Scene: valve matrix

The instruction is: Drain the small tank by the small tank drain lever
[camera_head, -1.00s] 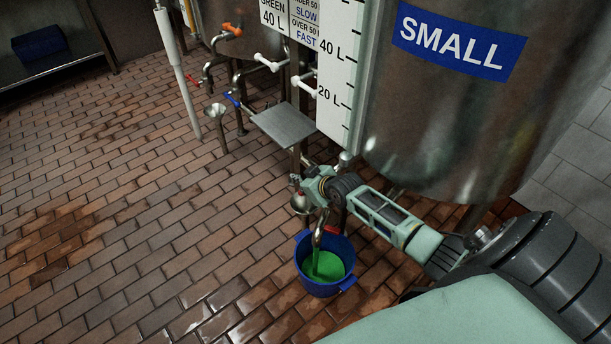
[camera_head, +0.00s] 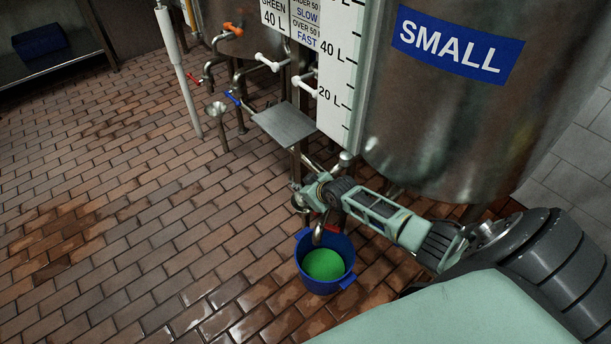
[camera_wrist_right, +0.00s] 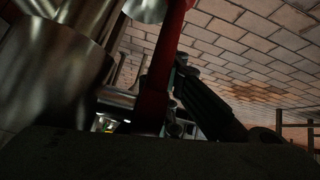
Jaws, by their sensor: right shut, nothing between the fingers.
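The small tank (camera_head: 440,120) with its blue SMALL label stands at the upper right. Its drain spout (camera_head: 318,236) hangs over a blue bucket (camera_head: 308,280) holding green liquid (camera_head: 323,264). No stream shows below the spout. A red lever part (camera_head: 333,228) shows beside the spout, and a long red bar (camera_wrist_right: 158,80), apparently the drain lever, crosses the right wrist view. My right gripper (camera_head: 304,195) is shut and empty by the drain pipework. Its dark finger (camera_wrist_right: 210,105) is close beside the red bar; contact cannot be told. My left gripper is out of view.
A grey plate (camera_head: 284,124) on a post stands left of the level scale (camera_head: 338,85). White-handled (camera_head: 268,62), blue (camera_head: 232,97) and orange (camera_head: 233,29) valve levers and a funnel (camera_head: 217,110) are farther back. The brick floor at left is clear.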

